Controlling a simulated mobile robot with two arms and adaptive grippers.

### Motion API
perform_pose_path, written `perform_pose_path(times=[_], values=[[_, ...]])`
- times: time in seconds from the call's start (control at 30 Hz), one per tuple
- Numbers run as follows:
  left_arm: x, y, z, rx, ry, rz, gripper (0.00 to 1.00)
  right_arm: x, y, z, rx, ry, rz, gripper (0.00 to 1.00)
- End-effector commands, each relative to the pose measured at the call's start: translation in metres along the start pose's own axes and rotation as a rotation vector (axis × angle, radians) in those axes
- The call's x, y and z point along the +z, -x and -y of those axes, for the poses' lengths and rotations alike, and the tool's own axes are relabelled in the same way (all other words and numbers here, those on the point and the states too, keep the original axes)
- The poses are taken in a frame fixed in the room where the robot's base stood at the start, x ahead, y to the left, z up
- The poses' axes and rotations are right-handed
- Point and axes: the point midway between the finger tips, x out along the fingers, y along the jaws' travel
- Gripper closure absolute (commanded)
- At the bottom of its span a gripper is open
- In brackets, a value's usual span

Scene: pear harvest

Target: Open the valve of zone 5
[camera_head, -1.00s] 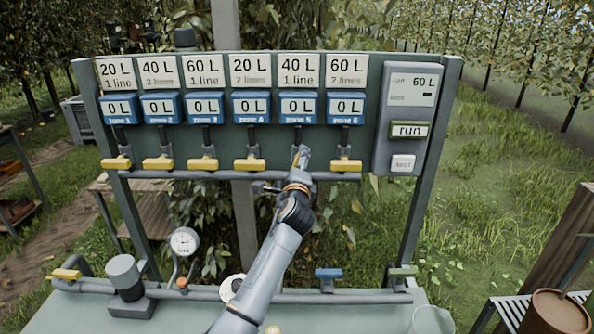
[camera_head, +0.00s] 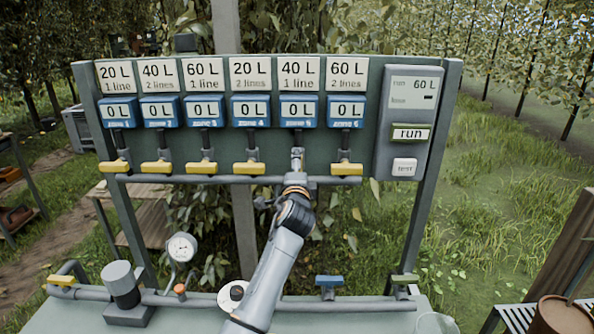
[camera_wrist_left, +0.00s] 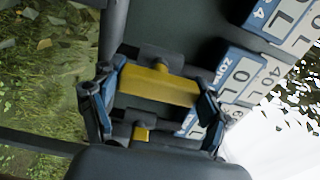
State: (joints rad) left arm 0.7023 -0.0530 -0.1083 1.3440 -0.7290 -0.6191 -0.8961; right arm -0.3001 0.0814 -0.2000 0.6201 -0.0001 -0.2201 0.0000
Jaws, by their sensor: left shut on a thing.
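The zone 5 valve handle is a yellow bar (camera_wrist_left: 158,86), seen in the left wrist view between the two fingers of my left gripper (camera_wrist_left: 155,105). The gripper is shut on it. The bar appears to run from the main pipe toward the zone labels, in line with its drop pipe. In the head view my left gripper (camera_head: 297,162) is at the zone 5 valve and hides the handle. The zone 5 display (camera_head: 298,109) above it reads 0 L, under a 40 L, 1 line card (camera_head: 299,74). My right gripper is out of view.
Yellow handles of zone 4 (camera_head: 250,169) and zone 6 (camera_head: 346,169) lie horizontal on either side. A control box (camera_head: 405,120) with run and test buttons is at the right. Below are a bench with a lower pipe (camera_head: 350,303), a gauge (camera_head: 181,248) and a blue valve (camera_head: 329,281).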

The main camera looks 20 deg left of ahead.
Motion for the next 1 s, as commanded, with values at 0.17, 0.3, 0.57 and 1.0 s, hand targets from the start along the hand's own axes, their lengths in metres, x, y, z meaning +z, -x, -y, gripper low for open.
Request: perform_pose_path(times=[0.17, 0.3, 0.57, 1.0], values=[[0.0, 0.0, -0.001, 0.002, 0.006, 0.0, 0.55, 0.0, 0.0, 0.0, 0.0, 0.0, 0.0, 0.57], [0.0, 0.0, -0.001, 0.002, 0.005, 0.0, 0.05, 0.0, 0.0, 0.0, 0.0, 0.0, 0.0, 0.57], [0.0, 0.0, 0.0, 0.001, 0.002, 0.0, 0.0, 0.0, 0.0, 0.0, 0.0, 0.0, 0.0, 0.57], [0.0, 0.033, -0.001, 0.0, 0.003, -0.002, 0.0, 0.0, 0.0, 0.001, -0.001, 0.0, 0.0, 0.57]])
